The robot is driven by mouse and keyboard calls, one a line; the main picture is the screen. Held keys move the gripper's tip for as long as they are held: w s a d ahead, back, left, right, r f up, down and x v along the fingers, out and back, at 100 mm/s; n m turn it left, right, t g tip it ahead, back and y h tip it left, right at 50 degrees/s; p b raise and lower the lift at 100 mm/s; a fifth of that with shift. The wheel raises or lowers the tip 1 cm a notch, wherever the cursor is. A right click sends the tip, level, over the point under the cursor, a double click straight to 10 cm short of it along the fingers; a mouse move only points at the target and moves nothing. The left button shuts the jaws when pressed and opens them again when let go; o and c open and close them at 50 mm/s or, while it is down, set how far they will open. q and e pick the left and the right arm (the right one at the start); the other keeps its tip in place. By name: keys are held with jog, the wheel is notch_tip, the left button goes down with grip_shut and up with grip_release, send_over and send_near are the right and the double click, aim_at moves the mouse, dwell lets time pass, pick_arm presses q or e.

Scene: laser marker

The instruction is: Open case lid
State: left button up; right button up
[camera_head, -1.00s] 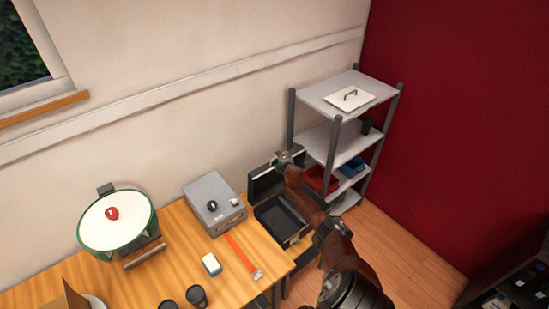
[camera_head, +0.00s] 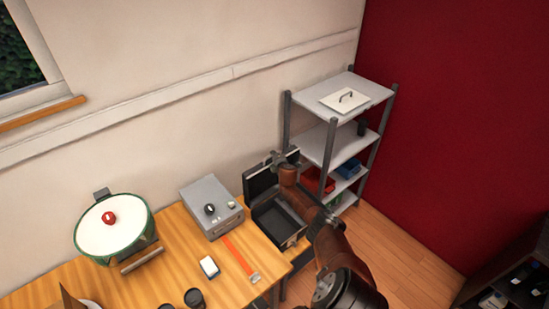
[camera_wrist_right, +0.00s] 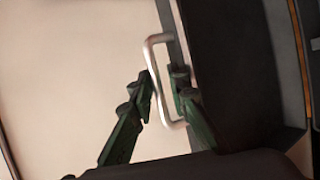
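The black case (camera_head: 292,239) sits open at the right end of the table, its dark interior facing up. Its lid (camera_head: 262,181) stands raised at the back, near the wall. My right gripper (camera_head: 279,158) is at the lid's top edge. In the right wrist view, the pale loop handle (camera_wrist_right: 152,46) runs between the fingertips of the right gripper (camera_wrist_right: 164,82). The fingers are a little apart, one on each side of the handle; the left one is close to or touching it. The dark lid (camera_wrist_right: 235,70) shows at the right. My left gripper is not in view.
A grey box with knobs (camera_head: 213,205) stands just left of the case. A shelf unit (camera_head: 335,90) stands close behind and right. The table also holds a green-rimmed round pot (camera_head: 112,228), a blue-and-white block (camera_head: 209,267) and dark cups (camera_head: 194,298).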

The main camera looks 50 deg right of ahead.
jog(key=v, duration=1.2)
dwell(0.4)
jog(key=shift+c, duration=0.3)
